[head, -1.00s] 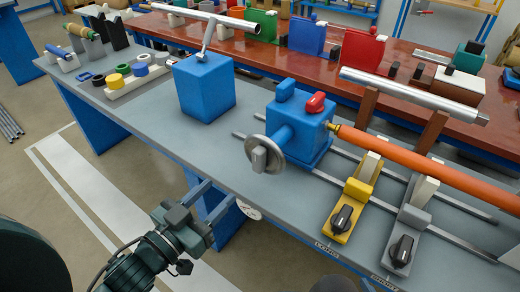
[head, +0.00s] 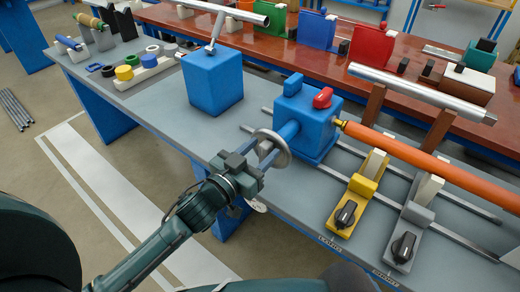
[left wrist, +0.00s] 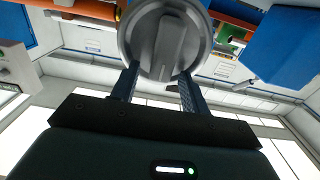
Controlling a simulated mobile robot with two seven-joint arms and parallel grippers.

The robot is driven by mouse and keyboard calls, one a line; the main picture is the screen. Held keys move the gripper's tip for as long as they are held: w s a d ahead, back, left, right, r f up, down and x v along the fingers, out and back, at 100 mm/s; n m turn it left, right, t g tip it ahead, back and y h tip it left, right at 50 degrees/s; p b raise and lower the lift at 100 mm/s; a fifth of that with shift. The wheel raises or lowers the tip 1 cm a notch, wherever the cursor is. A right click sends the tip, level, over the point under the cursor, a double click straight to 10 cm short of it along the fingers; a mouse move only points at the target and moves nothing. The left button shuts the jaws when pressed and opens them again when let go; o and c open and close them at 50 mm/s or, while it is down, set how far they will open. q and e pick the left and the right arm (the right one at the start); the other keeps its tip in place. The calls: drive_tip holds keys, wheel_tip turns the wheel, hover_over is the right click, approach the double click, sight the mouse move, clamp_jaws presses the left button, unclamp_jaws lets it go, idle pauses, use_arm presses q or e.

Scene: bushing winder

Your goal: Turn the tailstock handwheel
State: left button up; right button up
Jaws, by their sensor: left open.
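The tailstock is a blue block (head: 312,128) on the bench rails, with a red lever (head: 323,97) on top. Its grey handwheel (head: 284,150) sticks out on the near left side on a blue shaft. In the left wrist view, the handwheel (left wrist: 130,38) is a round disc with a raised bar grip (left wrist: 167,48) across its middle. My left gripper (head: 256,158) is open in front of the wheel. In the left wrist view, its two fingers (left wrist: 160,76) reach the wheel's lower edge, one on each side of the bar; contact is unclear. My right gripper is not in view.
An orange rod (head: 420,157) runs right from the tailstock. A yellow clamp (head: 349,203) and a grey clamp (head: 409,227) with black knobs stand on the rails. A blue box (head: 213,83) stands left of the tailstock. The bench top between box and front edge is clear.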

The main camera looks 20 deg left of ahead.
use_arm(q)
drive_tip(key=shift+w, duration=0.1)
drive_tip(key=shift+c, duration=0.3)
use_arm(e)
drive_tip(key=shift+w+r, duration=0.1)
use_arm(q)
drive_tip(key=c, duration=0.9)
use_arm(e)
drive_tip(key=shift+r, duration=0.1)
